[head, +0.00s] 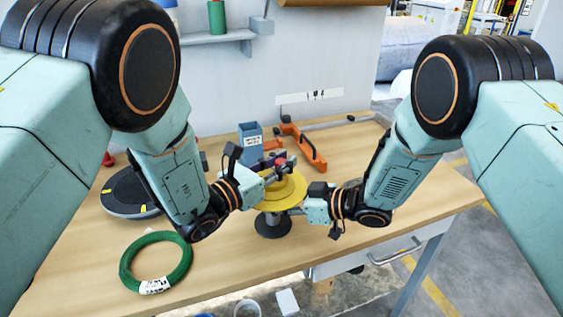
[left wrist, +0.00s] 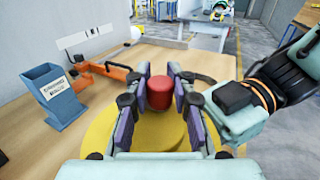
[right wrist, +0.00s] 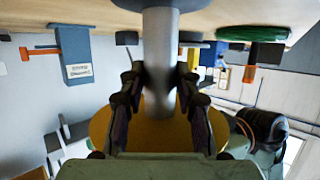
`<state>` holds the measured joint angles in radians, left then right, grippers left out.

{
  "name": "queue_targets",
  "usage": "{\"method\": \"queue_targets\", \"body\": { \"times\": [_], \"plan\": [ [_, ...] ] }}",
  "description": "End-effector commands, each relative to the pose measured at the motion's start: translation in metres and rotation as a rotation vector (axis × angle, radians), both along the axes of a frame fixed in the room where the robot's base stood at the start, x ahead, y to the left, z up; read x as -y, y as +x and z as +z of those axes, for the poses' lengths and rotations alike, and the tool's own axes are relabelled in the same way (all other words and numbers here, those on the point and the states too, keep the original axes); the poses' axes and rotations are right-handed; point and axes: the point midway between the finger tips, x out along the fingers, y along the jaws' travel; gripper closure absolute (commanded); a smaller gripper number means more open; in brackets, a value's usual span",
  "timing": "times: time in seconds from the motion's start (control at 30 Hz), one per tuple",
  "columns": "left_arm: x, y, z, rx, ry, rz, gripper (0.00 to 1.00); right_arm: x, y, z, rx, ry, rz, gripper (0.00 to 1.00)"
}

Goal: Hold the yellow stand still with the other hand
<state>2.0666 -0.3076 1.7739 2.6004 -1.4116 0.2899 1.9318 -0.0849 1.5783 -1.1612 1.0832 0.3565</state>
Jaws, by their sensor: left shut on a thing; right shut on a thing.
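The yellow stand (head: 290,192) is on the wooden table, with a round yellow disc, a grey post and a dark round base (head: 272,226). My left gripper (head: 274,170) is above the disc, shut on the red knob (head: 281,163) at its top. The left wrist view shows the red knob (left wrist: 159,92) between the fingers and the disc (left wrist: 98,136) below. My right gripper (head: 297,210) comes in from the right under the disc. In the right wrist view, upside down, its fingers close on the grey post (right wrist: 160,50). The fingertips are partly hidden there.
A green coil (head: 156,262) lies at the front left, and a dark round plate (head: 130,193) sits behind it. A blue-grey box (head: 251,142) and an orange tool (head: 305,148) are at the back. The table's right part is clear.

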Motion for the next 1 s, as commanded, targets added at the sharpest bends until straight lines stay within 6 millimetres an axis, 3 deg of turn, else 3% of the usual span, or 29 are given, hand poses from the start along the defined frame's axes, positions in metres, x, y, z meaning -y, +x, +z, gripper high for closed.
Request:
{"method": "queue_targets", "body": {
  "times": [0.87,0.9,1.0],
  "plan": [
    [-0.0005,-0.001,0.0002,0.003,0.001,0.045,1.0,0.0005,-0.0003,-0.0025,-0.005,-0.004,-0.003,1.0],
    [-0.0005,-0.0009,0.0002,0.002,0.002,0.045,0.77,0.0006,-0.0003,-0.0024,-0.005,-0.004,-0.003,1.0],
    [-0.0006,-0.0008,0.0,0.002,0.002,0.045,0.68,0.0006,-0.0004,-0.0024,-0.004,-0.003,-0.003,1.0]
  ]
}}
